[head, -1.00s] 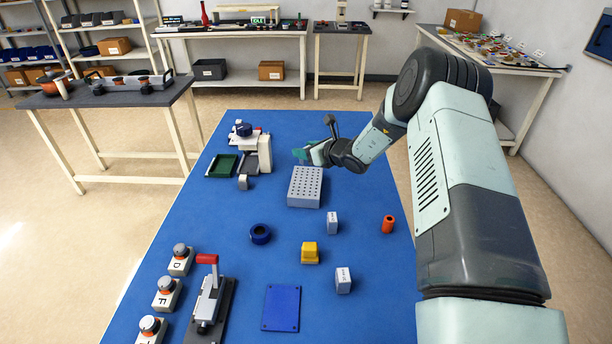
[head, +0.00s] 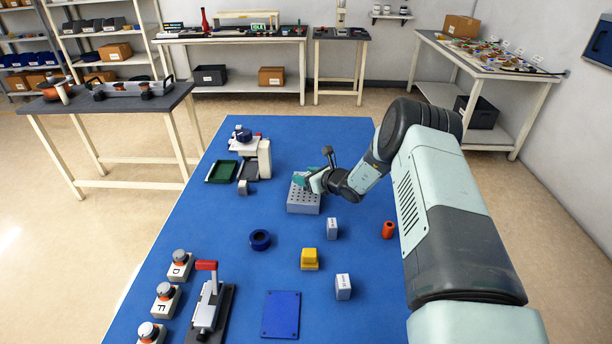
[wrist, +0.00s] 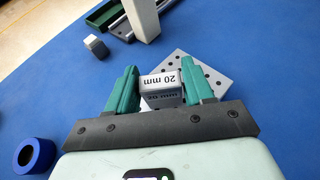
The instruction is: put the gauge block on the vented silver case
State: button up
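The vented silver case (head: 304,207) is a grey box with rows of holes on top, standing on the blue table. In the wrist view its holed top (wrist: 205,75) shows behind the gripper. The gauge block (wrist: 162,87), pale grey and marked 20 mm, sits between the green fingers of my gripper (wrist: 162,90), which look closed on its sides. In the head view my gripper (head: 301,180) is over the far part of the case and hides some of its top. The block cannot be made out there, and I cannot tell whether it touches the case.
A small grey block (head: 243,187) and green tray (head: 221,171) lie left. A red-handled clamp (head: 208,300) is front left.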

jog(key=o, duration=0.3)
jog(key=shift+o, duration=0.2)
jog(key=shift+r, duration=0.1)
jog(key=shift+s+d+r, duration=0.1)
jog(key=shift+r, duration=0.1)
jog(key=v, duration=1.1)
jog(key=shift+s+d, duration=0.2)
jog(key=shift+s, duration=0.05)
jog(key=shift+r, duration=0.15)
